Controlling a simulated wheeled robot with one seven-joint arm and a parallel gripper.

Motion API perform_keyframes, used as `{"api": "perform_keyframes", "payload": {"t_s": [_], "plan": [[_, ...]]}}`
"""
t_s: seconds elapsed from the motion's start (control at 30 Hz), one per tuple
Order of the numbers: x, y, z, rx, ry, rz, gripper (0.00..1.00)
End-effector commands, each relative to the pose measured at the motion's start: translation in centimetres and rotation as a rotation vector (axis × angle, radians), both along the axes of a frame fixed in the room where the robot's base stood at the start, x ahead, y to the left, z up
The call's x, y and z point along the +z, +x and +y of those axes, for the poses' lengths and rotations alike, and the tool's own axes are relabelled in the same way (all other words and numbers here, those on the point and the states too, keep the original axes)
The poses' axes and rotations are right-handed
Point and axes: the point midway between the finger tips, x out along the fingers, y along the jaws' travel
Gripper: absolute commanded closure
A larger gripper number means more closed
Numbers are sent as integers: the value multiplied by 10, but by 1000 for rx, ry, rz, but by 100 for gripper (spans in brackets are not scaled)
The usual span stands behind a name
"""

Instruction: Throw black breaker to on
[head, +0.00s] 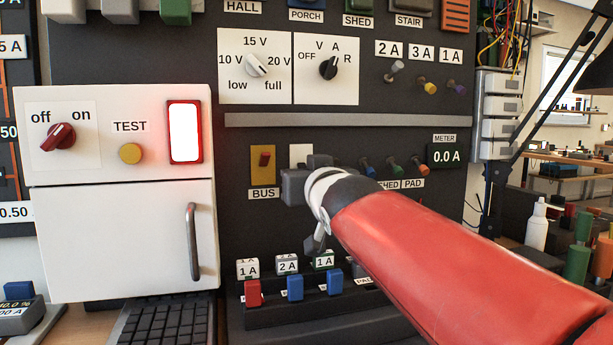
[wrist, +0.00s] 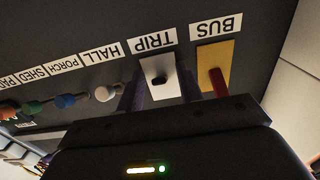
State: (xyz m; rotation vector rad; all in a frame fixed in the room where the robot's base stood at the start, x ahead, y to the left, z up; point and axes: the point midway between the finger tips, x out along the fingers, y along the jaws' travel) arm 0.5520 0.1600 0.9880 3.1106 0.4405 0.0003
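The black lever (wrist: 158,80), which I take as the black breaker, sits on a white plate labelled TRIP in the wrist view, where the labels appear upside down. In the head view only the top of its white plate (head: 300,153) shows, and my gripper hides the lever. My gripper (wrist: 161,92) is open, with one dark finger on each side of the TRIP plate. The lever lies between the fingers, with no clear contact. My gripper (head: 303,180) is also at this plate in the head view. Whether the lever is on or off cannot be told.
The red BUS lever (wrist: 218,82) on its yellow plate is close beside one finger. The white HALL plug (wrist: 104,93) is on the other side. A grey ledge (head: 345,120) runs above, and a breaker row (head: 295,288) stands below. A white cabinet (head: 125,235) is at left.

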Motion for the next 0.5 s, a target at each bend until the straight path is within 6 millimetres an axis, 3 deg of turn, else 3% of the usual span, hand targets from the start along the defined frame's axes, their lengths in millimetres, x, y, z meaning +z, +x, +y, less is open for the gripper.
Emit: {"api": "perform_keyframes", "payload": {"t_s": [0.1, 0.37, 0.5], "plan": [[0, 0, 0, 0, 0, 0, 65], [0, 0, 0, 0, 0, 0, 99], [0, 0, 0, 0, 0, 1, 100]]}}
